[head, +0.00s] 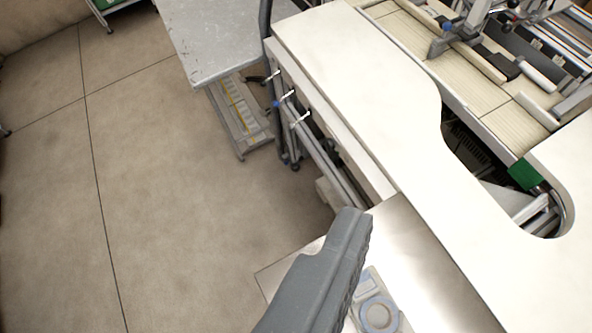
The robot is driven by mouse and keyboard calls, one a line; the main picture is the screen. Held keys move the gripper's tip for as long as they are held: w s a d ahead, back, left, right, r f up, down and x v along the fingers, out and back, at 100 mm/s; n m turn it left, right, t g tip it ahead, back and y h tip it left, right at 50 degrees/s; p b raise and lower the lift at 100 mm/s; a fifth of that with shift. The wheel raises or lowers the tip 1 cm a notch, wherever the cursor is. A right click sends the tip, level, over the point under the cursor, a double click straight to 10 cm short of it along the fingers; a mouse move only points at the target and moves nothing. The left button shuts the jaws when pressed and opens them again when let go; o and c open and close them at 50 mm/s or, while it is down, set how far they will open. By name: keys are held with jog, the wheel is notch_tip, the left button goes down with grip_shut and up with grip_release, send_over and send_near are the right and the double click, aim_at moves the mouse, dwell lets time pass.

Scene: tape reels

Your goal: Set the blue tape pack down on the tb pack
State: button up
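One dark grey finger of my gripper (340,245) rises from the bottom edge of the head view, tilted to the right. The other finger is not visible, so its opening cannot be told. Just right of the finger, a pale pack with a blue-rimmed ring (378,301) shows at the bottom edge, partly cut off; it looks like the blue tape pack. Whether it is held or lies on the metal surface below cannot be told. I cannot make out a separate tb pack.
A shiny metal surface (425,270) lies below the finger, beside a long white worktop (360,80). A grey table (215,40) stands at the upper left. Machinery with a green block (524,173) is at the right. The brown floor (190,200) at left is clear.

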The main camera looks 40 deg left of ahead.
jog(key=s+r+m+t, duration=0.2)
jog(key=s+r+t, duration=0.1)
jog(key=s+r, duration=0.4)
notch_tip(320, 180, up, 3)
jog(key=shift+s+r+t, duration=0.15)
jog(key=shift+s+t, duration=0.1)
jog(key=shift+t, duration=0.15)
notch_tip(320, 180, down, 4)
jog(key=b, duration=0.4)
jog(key=shift+w, duration=0.1)
jog(key=shift+c, duration=0.3)
